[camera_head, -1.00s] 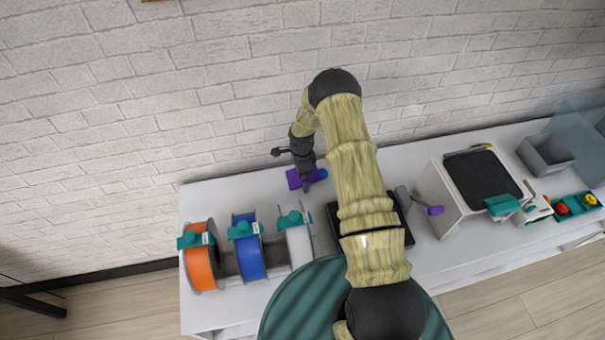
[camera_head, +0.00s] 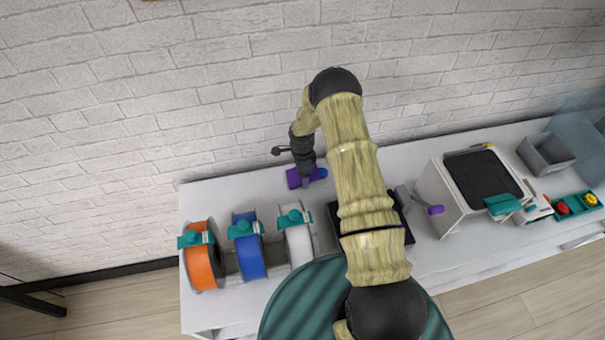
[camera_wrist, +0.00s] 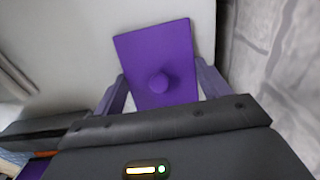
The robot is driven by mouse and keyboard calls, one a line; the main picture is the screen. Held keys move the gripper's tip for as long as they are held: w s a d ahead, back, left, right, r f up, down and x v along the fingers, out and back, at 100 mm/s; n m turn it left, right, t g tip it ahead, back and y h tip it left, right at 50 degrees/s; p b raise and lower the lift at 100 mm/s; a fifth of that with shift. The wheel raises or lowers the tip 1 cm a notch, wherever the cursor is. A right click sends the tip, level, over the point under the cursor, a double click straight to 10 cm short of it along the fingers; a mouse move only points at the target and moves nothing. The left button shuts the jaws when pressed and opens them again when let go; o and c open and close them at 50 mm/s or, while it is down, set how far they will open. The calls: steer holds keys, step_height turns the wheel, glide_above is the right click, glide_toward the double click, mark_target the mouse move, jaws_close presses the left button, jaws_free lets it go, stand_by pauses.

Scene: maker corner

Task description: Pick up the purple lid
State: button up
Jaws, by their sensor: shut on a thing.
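The purple lid (camera_wrist: 152,50) is a flat rectangular plate with a round knob (camera_wrist: 158,82) on top. In the wrist view it lies between the two fingers of my gripper (camera_wrist: 160,92), which is shut on it with one finger at each side. In the head view the lid (camera_head: 293,179) shows at the back left of the white worktop (camera_head: 222,193), near the brick wall, partly hidden by my gripper (camera_head: 307,178). I cannot tell whether the lid touches the worktop.
Orange (camera_head: 202,268), blue (camera_head: 249,258) and white (camera_head: 299,246) spools stand at the front left. A blue item (camera_head: 323,172) lies just right of my gripper. A white machine (camera_head: 450,208), a grey bin (camera_head: 546,153) and a teal tray (camera_head: 577,204) stand to the right.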

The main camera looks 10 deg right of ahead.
step_height(320, 180, up, 10)
steer(key=b, duration=0.3)
stand_by(0.3)
stand_by(0.4)
step_height(320, 180, up, 14)
steer(key=p, duration=0.3)
